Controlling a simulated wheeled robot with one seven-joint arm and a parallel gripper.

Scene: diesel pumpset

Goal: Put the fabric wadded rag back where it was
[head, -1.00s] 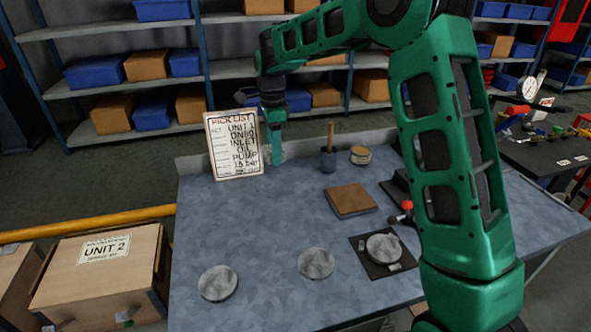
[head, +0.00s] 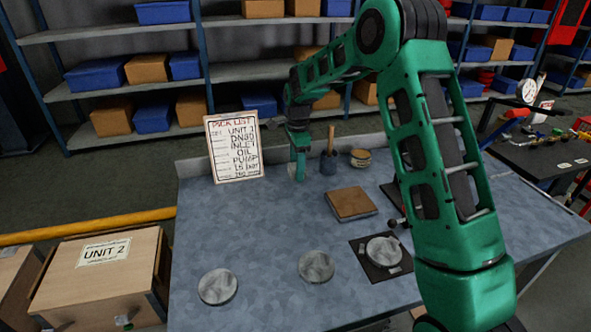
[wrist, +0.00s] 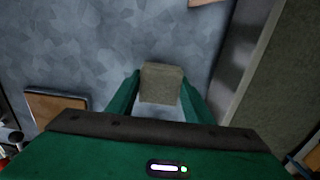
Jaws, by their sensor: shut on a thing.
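My gripper (head: 298,178) is low over the back of the grey-blue table, between the pick list board and the pot with a wooden handle. In the wrist view my gripper (wrist: 160,103) has its two green fingers on either side of a grey-beige, block-like wad, the fabric rag (wrist: 160,83), and is shut on it. In the head view the rag is mostly hidden behind the fingers. I cannot tell whether it touches the table.
The pick list board (head: 235,147) stands left of my gripper; the dark pot (head: 328,163) and a round tin (head: 361,158) stand right. A brown square pad (head: 351,203) lies nearer. Round grey discs (head: 316,266) lie at the front. The middle left of the table is clear.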

